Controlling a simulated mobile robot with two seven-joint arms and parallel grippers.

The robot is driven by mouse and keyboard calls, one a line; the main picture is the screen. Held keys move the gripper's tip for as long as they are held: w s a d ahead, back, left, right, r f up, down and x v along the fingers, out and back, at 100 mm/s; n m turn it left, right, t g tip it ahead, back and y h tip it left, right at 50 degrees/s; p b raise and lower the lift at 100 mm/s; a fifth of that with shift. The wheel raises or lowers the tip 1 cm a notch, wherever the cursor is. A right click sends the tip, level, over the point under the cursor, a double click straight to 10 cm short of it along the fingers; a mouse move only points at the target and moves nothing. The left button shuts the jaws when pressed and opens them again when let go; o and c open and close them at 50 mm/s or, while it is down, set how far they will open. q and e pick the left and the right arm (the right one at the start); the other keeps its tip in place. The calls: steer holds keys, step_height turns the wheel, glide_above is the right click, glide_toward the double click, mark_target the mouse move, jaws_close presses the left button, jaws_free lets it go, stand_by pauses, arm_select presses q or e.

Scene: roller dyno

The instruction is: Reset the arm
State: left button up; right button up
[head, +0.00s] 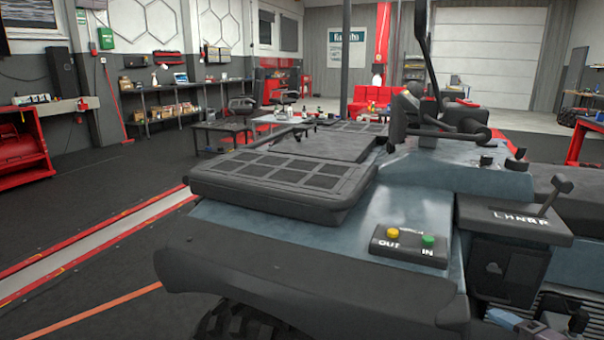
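Neither of my grippers can be made out in the head view, and no arm of mine is clearly seen. A large vehicle with a blue-grey body fills the middle and right. A black control box (409,246) on it has a yellow OUT button (393,233) and a green IN button (428,241). A shift lever (553,195) stands on a dark housing marked with gear letters (519,218). Small grey and dark parts (535,326) are cut off at the bottom right corner; I cannot tell what they are.
A black ribbed panel (283,183) lies left of the controls, above a dark fender (310,300). A red-edged floor strip (100,243) runs along the left. Work benches (180,105) line the far wall. The left floor is largely clear.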

arm_select(q)
step_height(320, 180, down, 6)
steer(key=s+g+b, duration=0.1)
steer(key=b, duration=0.4)
arm_select(e)
steer(key=s+a+f+m+g+h, duration=0.2)
steer(key=s+a+f+m, duration=0.25)
steer(key=s+f, duration=0.35)
steer(key=s+a+f+m+g+h, duration=0.1)
steer(key=s+a+f+m+h, duration=0.15)
steer(key=s+f+m, duration=0.6)
steer(key=s+a+f+m+g+h, duration=0.1)
steer(key=s+a+f+m+g, duration=0.3)
steer(key=s, duration=0.7)
arm_select(q)
step_height(320, 180, up, 11)
steer(key=s+a+n+p, duration=0.1)
steer(key=n+p, duration=0.1)
steer(key=p, duration=1.5)
steer(key=shift+t+p, duration=0.3)
steer(key=shift+p, duration=0.05)
arm_select(e)
step_height(320, 180, up, 10)
steer(key=s+m+t, duration=0.1)
steer(key=t, duration=0.2)
steer(key=shift+d+r, duration=0.15)
steer(key=shift+d, duration=0.3)
